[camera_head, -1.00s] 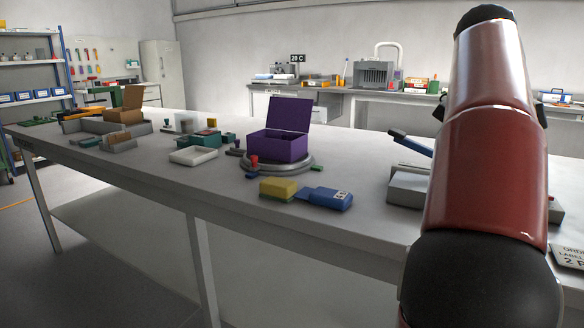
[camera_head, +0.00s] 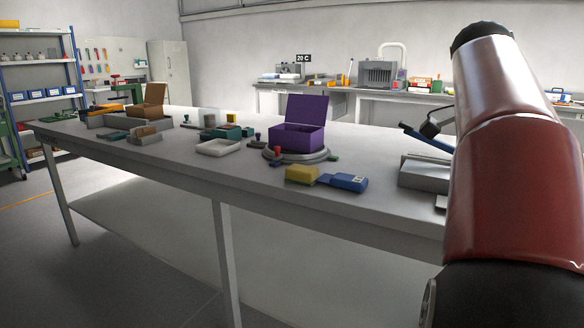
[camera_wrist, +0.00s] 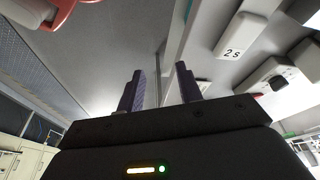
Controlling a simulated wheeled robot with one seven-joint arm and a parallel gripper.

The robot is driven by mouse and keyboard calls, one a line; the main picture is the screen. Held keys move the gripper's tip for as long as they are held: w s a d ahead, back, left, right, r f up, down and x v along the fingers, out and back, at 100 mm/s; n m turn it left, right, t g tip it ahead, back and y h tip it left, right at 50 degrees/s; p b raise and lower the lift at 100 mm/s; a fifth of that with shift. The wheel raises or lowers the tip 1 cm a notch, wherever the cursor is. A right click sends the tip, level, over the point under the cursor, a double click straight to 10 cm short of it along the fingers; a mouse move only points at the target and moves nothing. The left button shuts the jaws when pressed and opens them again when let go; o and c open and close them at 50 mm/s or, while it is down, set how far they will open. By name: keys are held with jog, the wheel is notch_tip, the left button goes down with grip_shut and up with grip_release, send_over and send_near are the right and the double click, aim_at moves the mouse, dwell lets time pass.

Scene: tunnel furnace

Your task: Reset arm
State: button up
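My gripper (camera_wrist: 160,92) shows in the wrist view with its two dark fingers apart and nothing between them. Beyond the fingers is a grey surface with a sign reading "2 s" (camera_wrist: 232,52). In the head view, my red and dark arm fills the right side, and the gripper itself is not visible there. My arm is in front of the right part of the long worktable (camera_head: 150,160).
On the table are a purple open box (camera_head: 300,137) on a round grey stand, a yellow block (camera_head: 301,175), a blue block (camera_head: 346,182), a white tray (camera_head: 218,147) and a brown open box (camera_head: 153,110). A shelf rack (camera_head: 42,82) stands at far left. A grey fixture (camera_head: 425,174) is close to my arm.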

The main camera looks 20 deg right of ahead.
jog(key=a+f+n+t+y, duration=0.1)
jog(key=a+f+n+t, duration=0.2)
jog(key=a+f+n, duration=0.8)
jog(key=a+f+n+t+y, duration=0.2)
jog(key=a+f+n+t, duration=0.2)
jog(key=a+f+n, duration=0.8)
jog(key=a+f, duration=0.1)
jog(key=a, duration=0.5)
jog(key=shift+s+f, duration=0.25)
jog(key=shift+s, duration=0.1)
